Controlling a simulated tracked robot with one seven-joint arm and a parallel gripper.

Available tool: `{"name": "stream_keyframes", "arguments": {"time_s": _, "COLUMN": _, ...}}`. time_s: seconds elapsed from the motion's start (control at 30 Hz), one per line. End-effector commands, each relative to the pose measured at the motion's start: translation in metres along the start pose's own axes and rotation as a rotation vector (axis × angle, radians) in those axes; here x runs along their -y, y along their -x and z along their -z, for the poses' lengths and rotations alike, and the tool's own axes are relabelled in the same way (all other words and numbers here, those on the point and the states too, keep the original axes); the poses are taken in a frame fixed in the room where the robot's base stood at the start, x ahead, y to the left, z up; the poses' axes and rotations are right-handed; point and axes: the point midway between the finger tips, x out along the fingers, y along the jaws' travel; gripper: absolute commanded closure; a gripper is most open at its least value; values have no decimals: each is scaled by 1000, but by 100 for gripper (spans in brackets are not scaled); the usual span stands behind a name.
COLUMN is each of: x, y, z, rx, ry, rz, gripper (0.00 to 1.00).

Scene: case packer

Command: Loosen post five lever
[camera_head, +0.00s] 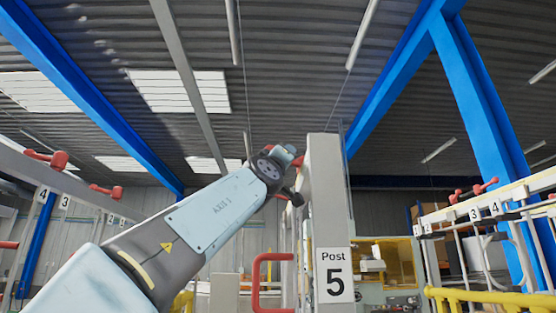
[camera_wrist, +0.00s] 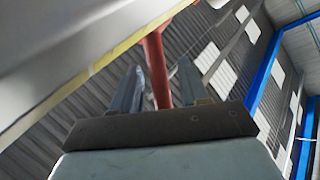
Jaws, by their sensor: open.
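Post five is a pale upright column (camera_head: 325,190) with a "Post 5" label (camera_head: 334,275), right of centre in the head view. In the wrist view a red lever (camera_wrist: 156,70) comes down from the top edge between the two fingers of my gripper (camera_wrist: 160,75). The fingers are apart, one on each side of the red bar, with a gap visible around it. In the head view my arm reaches up to the post's upper left side. My fingers and most of the lever are hidden there by my wrist; only small red bits (camera_head: 298,161) show.
A red D-shaped handle (camera_head: 272,284) sits low on the left of post five. Other red levers stand on the left rail (camera_head: 52,159) and the right rail (camera_head: 486,186). A pale panel with a yellow edge (camera_wrist: 60,50) fills the upper left of the wrist view, close by.

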Motion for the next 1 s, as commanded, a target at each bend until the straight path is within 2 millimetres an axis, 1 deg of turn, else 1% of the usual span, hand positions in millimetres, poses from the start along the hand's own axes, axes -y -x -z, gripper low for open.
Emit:
{"name": "stream_keyframes", "arguments": {"time_s": 0.17, "x": 0, "y": 10, "z": 1, "rx": -2, "ry": 0, "rz": 0, "gripper": 56}}
{"name": "stream_keyframes", "arguments": {"time_s": 0.27, "x": 1, "y": 25, "z": 2, "rx": -3, "ry": 0, "rz": 1, "gripper": 56}}
{"name": "stream_keyframes", "arguments": {"time_s": 0.6, "x": 1, "y": 92, "z": 0, "rx": -1, "ry": 0, "rz": 1, "gripper": 56}}
{"name": "stream_keyframes", "arguments": {"time_s": 0.7, "x": 2, "y": 109, "z": 0, "rx": -1, "ry": 0, "rz": 1, "gripper": 56}}
{"name": "stream_keyframes", "arguments": {"time_s": 0.83, "x": 2, "y": 125, "z": 0, "rx": 0, "ry": 0, "rz": 0, "gripper": 56}}
{"name": "stream_keyframes", "arguments": {"time_s": 1.0, "x": 2, "y": 136, "z": -1, "rx": 1, "ry": 0, "rz": 0, "gripper": 56}}
